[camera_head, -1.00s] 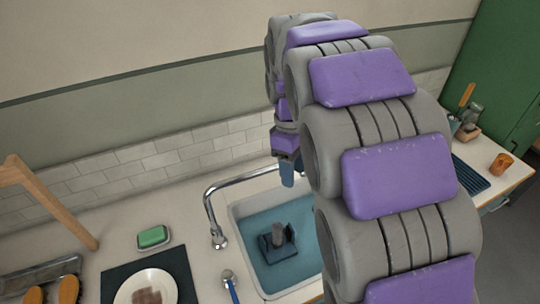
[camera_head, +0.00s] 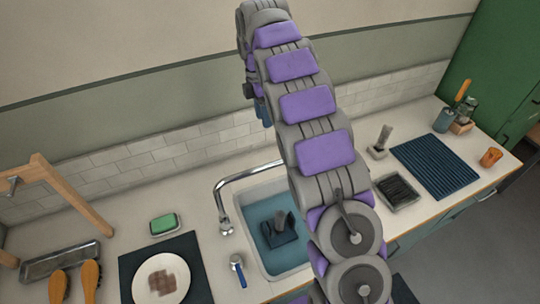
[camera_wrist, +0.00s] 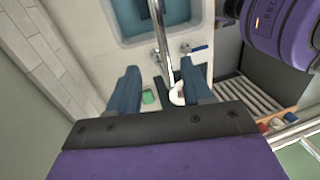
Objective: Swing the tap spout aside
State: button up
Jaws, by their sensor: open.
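My gripper (camera_head: 263,112) is high near the wall, partly hidden by my arm. In the wrist view my gripper (camera_wrist: 159,72) is open, with two blue fingers apart. The spout (camera_wrist: 161,40) runs between them in the picture, with no visible grip; its depth relative to the fingers is unclear. A blue-handled lever (camera_head: 237,270) is beside the tap.
The sink (camera_head: 300,258) holds blue water and a dark object (camera_head: 280,228). Green soap (camera_head: 164,223), a plate (camera_head: 161,279) and brushes (camera_head: 90,280) lie left. A dark tray (camera_head: 396,192) and ribbed mat (camera_head: 436,165) lie right. The tiled wall (camera_head: 150,165) stands close behind.

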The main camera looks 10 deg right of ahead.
jog(key=a, duration=0.1)
send_near(273, 162)
jog(key=f, duration=0.3)
jog(key=s+f, duration=0.1)
jog(key=f, duration=0.4)
jog(key=shift+s+d+f, duration=0.1)
jog(key=shift+s+f, duration=0.25)
jog(key=shift+a, duration=0.8)
jog(key=shift+c, duration=0.3)
jog(key=shift+d, duration=0.55)
jog(key=c, duration=0.6)
jog(key=shift+a, duration=0.1)
grip_shut()
